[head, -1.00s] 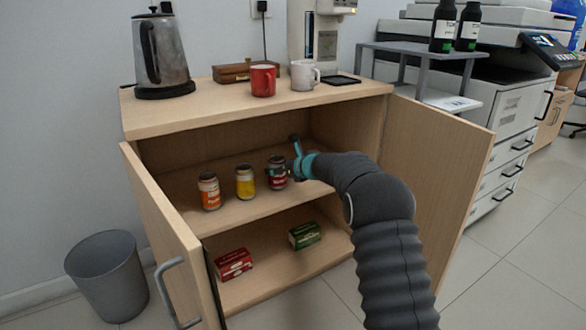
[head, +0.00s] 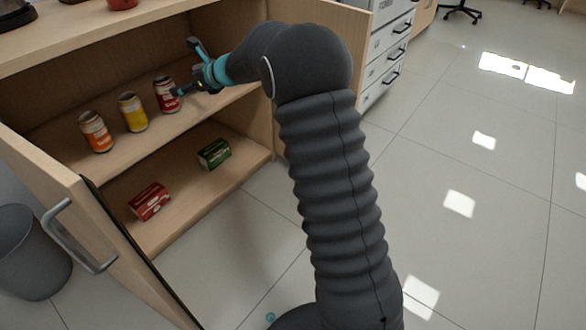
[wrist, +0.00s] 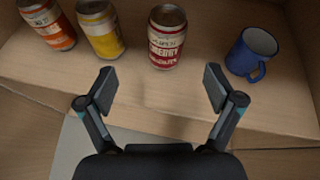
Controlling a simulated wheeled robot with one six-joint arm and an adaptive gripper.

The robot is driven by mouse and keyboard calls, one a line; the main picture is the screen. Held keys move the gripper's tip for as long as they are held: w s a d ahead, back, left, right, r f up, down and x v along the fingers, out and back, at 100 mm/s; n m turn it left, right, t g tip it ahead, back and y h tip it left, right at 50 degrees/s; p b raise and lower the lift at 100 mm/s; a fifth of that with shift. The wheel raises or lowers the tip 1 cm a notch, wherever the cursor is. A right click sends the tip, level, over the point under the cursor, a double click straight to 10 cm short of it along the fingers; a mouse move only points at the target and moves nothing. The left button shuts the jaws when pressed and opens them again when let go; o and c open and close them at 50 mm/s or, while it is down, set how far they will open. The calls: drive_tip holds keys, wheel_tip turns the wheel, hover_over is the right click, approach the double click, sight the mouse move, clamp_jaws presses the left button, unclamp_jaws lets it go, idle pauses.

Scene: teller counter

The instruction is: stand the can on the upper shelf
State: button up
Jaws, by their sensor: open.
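A red can (head: 166,95) with a white label stands upright on the upper shelf (head: 150,146) of the open cabinet. A yellow can (head: 132,112) and an orange can (head: 96,132) stand upright to its left. In the wrist view the red can (wrist: 167,38) is straight ahead, just beyond the fingertips, with a gap between. My gripper (head: 187,68) is open and empty at the shelf's right part. In the wrist view its two fingers (wrist: 160,76) are spread wide. In the head view one finger partly overlaps the red can's right edge.
A blue mug (wrist: 252,53) stands right of the red can, close to the right finger; my arm hides it in the head view. Red (head: 150,201) and green (head: 214,154) boxes lie on the lower shelf. An open door (head: 70,200) flanks the left, near a grey bin (head: 30,255).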

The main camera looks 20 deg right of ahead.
drive_tip(key=s+d+r+n+g+h, duration=0.1)
drive_tip(key=s+d+r+n, duration=0.2)
drive_tip(key=s, duration=0.5)
drive_tip(key=s+r+n+g, duration=0.1)
drive_tip(key=s+r+n, duration=0.1)
drive_tip(key=s+n, duration=0.5)
drive_tip(key=s+d+r+n+g+h, duration=0.1)
drive_tip(key=s+d+r+n, duration=0.15)
drive_tip(key=s, duration=0.75)
drive_tip(key=s+d+f+n+h, duration=0.2)
drive_tip(key=s+d+n, duration=0.2)
drive_tip(key=s, duration=0.4)
drive_tip(key=s+d+f+n+h, duration=0.2)
drive_tip(key=s+d+n, duration=0.2)
drive_tip(key=s, duration=0.5)
drive_tip(key=s+d+f+n+h, duration=0.2)
drive_tip(key=s+d+n, duration=0.3)
drive_tip(key=s, duration=0.4)
drive_tip(key=shift+s+n+g+h, duration=0.25)
drive_tip(key=shift+n+g+h, duration=0.15)
drive_tip(key=shift+h, duration=0.2)
